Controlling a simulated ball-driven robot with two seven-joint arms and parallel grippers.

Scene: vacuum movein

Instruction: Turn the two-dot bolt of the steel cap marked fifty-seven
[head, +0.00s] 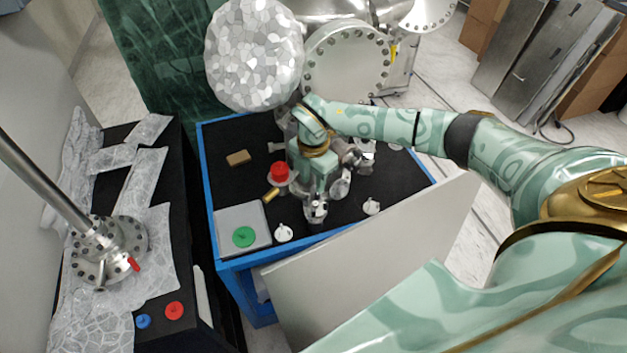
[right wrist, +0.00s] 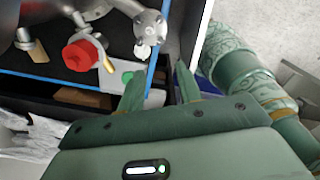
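No number or dots can be read on any steel part, so I cannot tell which cap is marked fifty-seven. A small round steel flange with bolt holes (right wrist: 150,26) and a pale piece below it (right wrist: 142,50) show just beyond my right gripper (right wrist: 158,73). The gripper's two green fingers are apart, with nothing seen between them. In the head view a steel part (head: 317,208) shows at the lower end of my right gripper (head: 317,190), whose fingertips are not clear there. My left gripper is out of view.
The blue-edged cart (head: 207,180) has a black top with a red knob (head: 279,171), a brown block (head: 238,158), a green disc (head: 243,237) on a grey plate (head: 222,216) and small pale caps (head: 372,206). A large faceted steel form (head: 254,55) stands behind.

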